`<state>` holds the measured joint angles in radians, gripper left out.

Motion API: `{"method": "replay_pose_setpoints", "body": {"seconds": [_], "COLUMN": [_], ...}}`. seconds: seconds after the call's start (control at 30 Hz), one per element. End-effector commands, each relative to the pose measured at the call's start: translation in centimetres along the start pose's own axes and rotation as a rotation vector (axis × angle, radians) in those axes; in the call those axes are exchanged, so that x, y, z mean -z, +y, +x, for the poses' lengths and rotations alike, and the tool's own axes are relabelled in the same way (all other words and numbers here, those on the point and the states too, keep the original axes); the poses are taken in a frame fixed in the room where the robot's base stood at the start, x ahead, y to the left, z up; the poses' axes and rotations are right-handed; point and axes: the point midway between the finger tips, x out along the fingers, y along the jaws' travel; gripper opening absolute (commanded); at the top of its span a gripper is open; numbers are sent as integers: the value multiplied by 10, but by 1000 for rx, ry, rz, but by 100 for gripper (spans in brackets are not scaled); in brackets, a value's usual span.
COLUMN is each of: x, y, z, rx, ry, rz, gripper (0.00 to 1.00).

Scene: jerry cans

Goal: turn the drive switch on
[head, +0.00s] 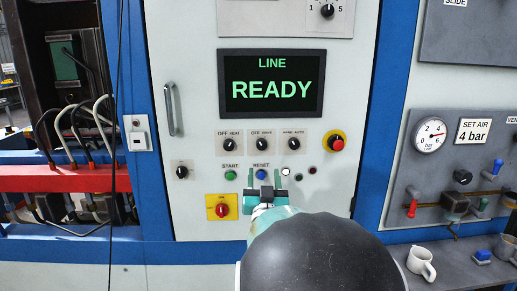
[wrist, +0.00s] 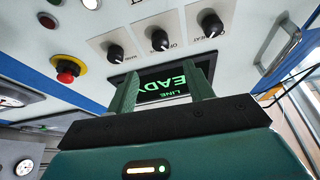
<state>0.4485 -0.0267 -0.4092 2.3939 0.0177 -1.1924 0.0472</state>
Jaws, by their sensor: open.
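The drive switch (head: 261,144) is a black rotary knob on a white plate, the middle one of three in a row on the cabinet front. Its pointer seems to tilt up and left, toward OFF, but it is small. It also shows in the wrist view (wrist: 160,40), where the picture is upside down. My gripper (head: 264,178) is below the drive switch in the head view, near the blue reset button. Its two green fingers are apart with nothing between them, as the wrist view also shows (wrist: 164,85). They do not touch the switch.
The heat knob (head: 229,144) and the hand/auto knob (head: 293,144) flank the switch closely. A red emergency button (head: 337,143) is to the right. A screen (head: 271,83) reading LINE READY is above. Green start (head: 230,175) and blue reset (head: 261,174) buttons sit below.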

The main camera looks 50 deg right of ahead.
Motion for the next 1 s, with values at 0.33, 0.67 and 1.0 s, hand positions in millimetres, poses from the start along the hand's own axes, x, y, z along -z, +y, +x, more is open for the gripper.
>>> {"method": "replay_pose_setpoints", "body": {"seconds": [0.33,0.67,1.0], "x": [-1,-1,-1], "y": [2,2,2], "z": [72,116,118], "rx": [2,2,2], "ry": [0,-2,-2], "rz": [-1,0,1], "gripper": [52,52,46]}}
